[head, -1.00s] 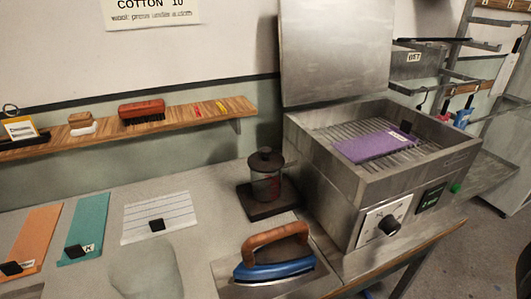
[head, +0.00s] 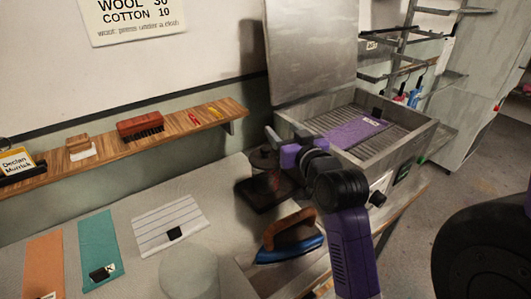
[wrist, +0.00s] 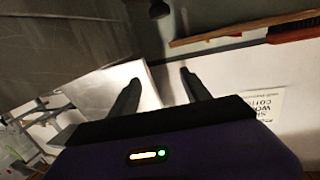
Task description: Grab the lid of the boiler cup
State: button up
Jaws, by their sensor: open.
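The boiler cup (head: 278,187) is a small glass vessel on a dark square base, standing on the counter left of the metal basin. Its dark round lid (head: 262,159) sits on top, partly hidden behind my gripper. My gripper (head: 272,143) is open and empty, close to the lid in the picture; I cannot tell the exact gap. In the wrist view, which is upside down, the two fingers (wrist: 160,78) are spread with nothing between them. A dark rounded piece (wrist: 158,9) at the top edge there looks like the lid's knob.
The metal basin (head: 418,140) with a raised cover (head: 312,45) stands just right. A blue iron (head: 290,245) is in front of the cup. A wooden shelf (head: 105,156) with a red brush (head: 140,126) runs along the wall. Cloth swatches lie on the left counter.

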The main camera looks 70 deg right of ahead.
aim_at(267, 149)
jog(key=w+d+f+y, duration=0.1)
jog(key=w+f, duration=0.1)
jog(key=f, duration=0.1)
jog(key=w+d+f+n+g+y+p, duration=0.1)
jog(key=w+f, duration=0.1)
jog(key=f, duration=0.1)
jog(key=w+d+f+y, duration=0.1)
jog(key=w+f, duration=0.1)
jog(key=f, duration=0.1)
dwell(0.4)
grip_shut()
